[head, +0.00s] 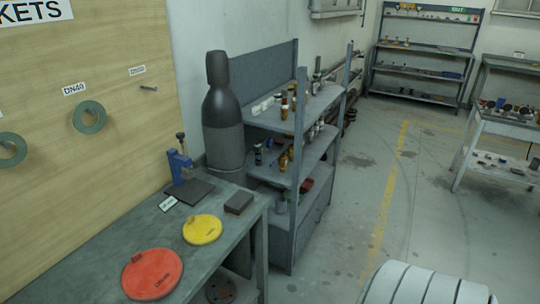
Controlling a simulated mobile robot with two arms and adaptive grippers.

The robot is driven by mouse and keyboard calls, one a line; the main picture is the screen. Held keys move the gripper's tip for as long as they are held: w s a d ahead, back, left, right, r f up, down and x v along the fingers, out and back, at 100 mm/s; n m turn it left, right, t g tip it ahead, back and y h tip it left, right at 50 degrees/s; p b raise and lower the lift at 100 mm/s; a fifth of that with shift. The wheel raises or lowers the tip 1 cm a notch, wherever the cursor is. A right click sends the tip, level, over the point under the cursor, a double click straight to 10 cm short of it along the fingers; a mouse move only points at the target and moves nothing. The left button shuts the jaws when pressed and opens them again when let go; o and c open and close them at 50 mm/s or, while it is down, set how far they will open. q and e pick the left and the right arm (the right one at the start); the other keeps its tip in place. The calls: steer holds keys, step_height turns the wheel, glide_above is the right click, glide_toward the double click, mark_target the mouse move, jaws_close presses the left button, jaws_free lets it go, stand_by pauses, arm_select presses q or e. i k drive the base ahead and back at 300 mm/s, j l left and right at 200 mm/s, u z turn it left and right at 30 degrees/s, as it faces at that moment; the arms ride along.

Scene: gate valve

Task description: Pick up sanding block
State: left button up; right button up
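A small dark grey rectangular block (239,202), which looks like the sanding block, lies flat near the right edge of the grey workbench (216,247) in the head view. It sits just right of and behind a yellow disc. Nothing touches it from above. Neither of my grippers is in view.
The bench also holds a yellow disc (202,230), a red disc (153,274), and a blue clamp-like tool (180,165) by a dark plate (189,191). A dark cylinder (223,120) and a stocked shelf unit (297,220) stand behind. Open floor (350,220) lies right.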

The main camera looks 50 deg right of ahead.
mark_target(236, 205)
steer(key=z, duration=1.35)
